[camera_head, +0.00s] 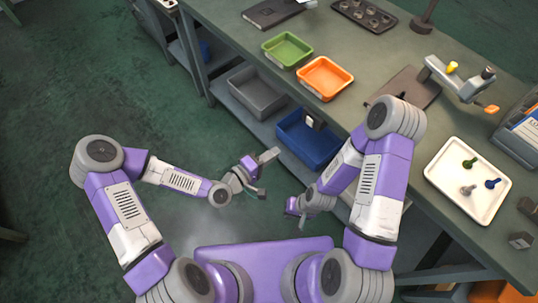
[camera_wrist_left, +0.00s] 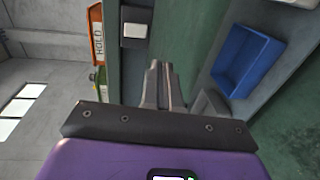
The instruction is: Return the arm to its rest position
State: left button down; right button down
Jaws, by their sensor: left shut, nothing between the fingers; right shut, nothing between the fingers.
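My left gripper (camera_head: 268,156) is shut and empty, held in front of the workbench at about the height of the lower shelf in the picture. In the left wrist view its two fingers (camera_wrist_left: 159,82) lie together with nothing between them. My right gripper (camera_head: 302,222) is lower in the head view, close to my body and below the bench edge, partly hidden by its own arm. It is shut, and I see nothing held in it. Both arms are bent at the elbows.
The workbench (camera_head: 235,22) carries a green tray (camera_head: 287,50), an orange tray (camera_head: 324,78) and a white tray (camera_head: 468,181) with several small coloured pieces. A blue bin (camera_head: 308,140) and a grey bin (camera_head: 257,92) sit on the lower shelf. Open green floor lies to the left.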

pick_arm(q)
jog(key=shift+s+a+f, duration=0.1)
jog(key=shift+s+a, duration=0.25)
jog(key=shift+a, duration=0.05)
jog(key=shift+f, duration=0.1)
jog(key=s+a+f+m+g+y+p, duration=0.3)
jog(key=s+a+f+g+y, duration=0.5)
jog(key=s+a+f, duration=0.5)
jog(key=shift+a+f+m+g+y, duration=0.15)
jog(key=shift+f+m+g+y, duration=0.25)
jog(key=shift+f+m+g, duration=0.4)
jog(key=shift+d, duration=0.2)
